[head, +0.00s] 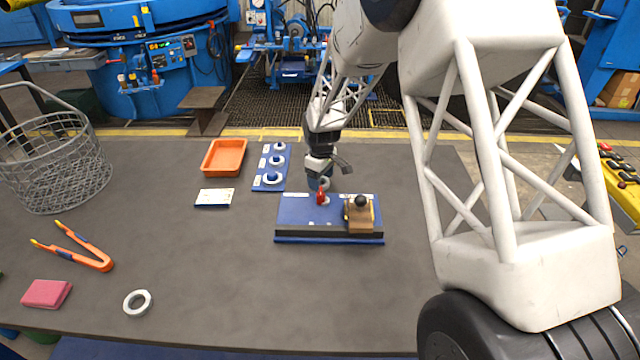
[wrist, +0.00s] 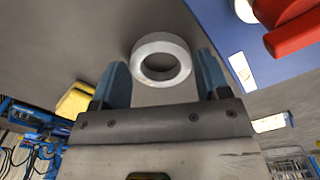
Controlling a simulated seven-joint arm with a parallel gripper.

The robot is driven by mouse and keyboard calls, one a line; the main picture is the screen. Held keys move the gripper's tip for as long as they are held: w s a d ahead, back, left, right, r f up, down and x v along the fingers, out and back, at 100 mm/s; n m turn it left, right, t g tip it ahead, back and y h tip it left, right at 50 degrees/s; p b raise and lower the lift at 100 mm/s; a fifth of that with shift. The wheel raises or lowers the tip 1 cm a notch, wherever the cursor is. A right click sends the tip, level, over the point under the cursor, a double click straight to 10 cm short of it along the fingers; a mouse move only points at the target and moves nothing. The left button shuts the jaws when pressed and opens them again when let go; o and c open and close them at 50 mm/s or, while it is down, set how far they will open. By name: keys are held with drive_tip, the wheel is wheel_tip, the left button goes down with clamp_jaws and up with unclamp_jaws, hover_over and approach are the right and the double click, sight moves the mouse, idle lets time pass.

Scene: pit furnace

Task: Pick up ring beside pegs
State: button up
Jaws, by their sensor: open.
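A light grey ring (wrist: 145,50) lies flat on the dark table in the wrist view, framed between my two blue fingertips. In the head view a pale ring (head: 325,183) shows partly behind a red part, just under my gripper (head: 319,178). My gripper (wrist: 161,64) is open, pointing down, with nothing held; the exact height over the ring is hard to tell. The blue peg board (head: 261,184) stands to the left of my gripper, with several pegs and white rings around them. Another grey ring (head: 127,304) lies alone at the table's front left.
A blue fixture (head: 300,212) with a red part (head: 320,197) and a black-knobbed block (head: 361,218) sits close in front of my gripper. An orange tray (head: 224,157), white card (head: 214,197), wire basket (head: 55,170), orange tongs (head: 80,255) and pink block (head: 46,293) lie left. The table's middle front is clear.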

drive_tip(key=shift+f, duration=0.4)
drive_tip(key=c, duration=0.7)
